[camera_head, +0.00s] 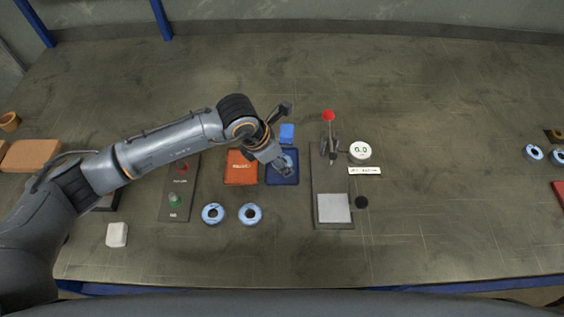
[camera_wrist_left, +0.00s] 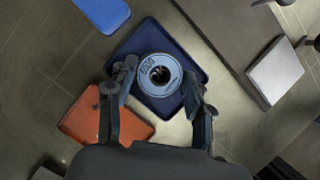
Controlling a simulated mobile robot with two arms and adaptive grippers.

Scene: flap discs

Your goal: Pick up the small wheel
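A blue ring-shaped wheel (camera_wrist_left: 148,86) with a dark centre hole lies on the dark blue tray (camera_wrist_left: 193,52) in the left wrist view. In the head view the blue tray (camera_head: 282,182) is partly covered by my left gripper (camera_head: 281,168), and the wheel on it is mostly hidden. My left gripper (camera_wrist_left: 163,85) is open above the tray, its fingers on either side of the wheel; contact cannot be told. Two similar blue wheels lie on the table in front, one on the left (camera_head: 213,206) and one on the right (camera_head: 250,206). My right gripper is not in view.
An orange tray (camera_head: 240,170) sits left of the blue tray, with a blue block (camera_head: 287,132) behind. A fixture with a grey plate (camera_head: 334,208) and a red knob (camera_head: 328,115) stands right. A button panel (camera_head: 176,200) is left.

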